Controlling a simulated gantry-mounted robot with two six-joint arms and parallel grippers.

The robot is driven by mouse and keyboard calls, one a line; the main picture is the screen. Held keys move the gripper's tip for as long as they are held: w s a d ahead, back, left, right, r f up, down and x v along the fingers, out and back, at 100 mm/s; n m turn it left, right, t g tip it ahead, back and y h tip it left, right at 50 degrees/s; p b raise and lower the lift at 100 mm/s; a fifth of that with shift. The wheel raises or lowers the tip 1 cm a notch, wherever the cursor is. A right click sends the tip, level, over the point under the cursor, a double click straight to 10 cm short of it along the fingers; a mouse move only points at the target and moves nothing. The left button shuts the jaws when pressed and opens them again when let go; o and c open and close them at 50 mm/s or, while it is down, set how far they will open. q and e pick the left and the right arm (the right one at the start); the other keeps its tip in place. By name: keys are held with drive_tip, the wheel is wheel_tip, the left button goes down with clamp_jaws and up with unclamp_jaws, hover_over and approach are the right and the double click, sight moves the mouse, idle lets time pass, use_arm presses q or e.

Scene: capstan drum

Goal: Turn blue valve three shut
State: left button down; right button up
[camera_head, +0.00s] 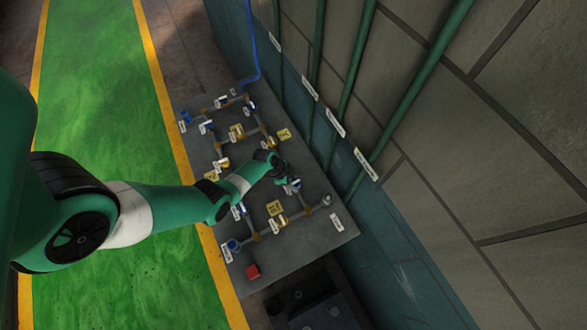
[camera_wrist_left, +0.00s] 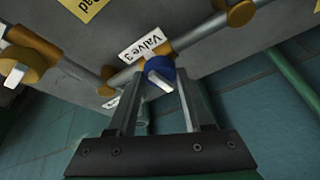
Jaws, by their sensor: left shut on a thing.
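Blue valve three (camera_wrist_left: 168,73) shows in the left wrist view, with a white handle on its blue body. It sits on a grey pipe, and a white "Valve 3" label (camera_wrist_left: 142,43) is beside it. My left gripper (camera_wrist_left: 160,83) is shut on this valve, with one finger on each side of the handle. In the head view my left gripper (camera_head: 283,177) reaches over the pipe board at a blue valve (camera_head: 294,187), which it partly hides. My right gripper is in neither view.
The grey board (camera_head: 315,245) carries pipes with several blue and yellow valves close around the gripper. A red block (camera_head: 253,271) lies near its lower edge. A wall with green pipes (camera_head: 348,85) rises on the right. A green floor lane (camera_head: 95,130) lies left.

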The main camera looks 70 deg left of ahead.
use_arm(q)
drive_tip(key=shift+s+m, duration=0.1)
drive_tip(key=shift+m, duration=0.6)
drive_tip(key=shift+c, duration=1.5)
unclamp_jaws()
drive_tip(key=shift+a, duration=0.1)
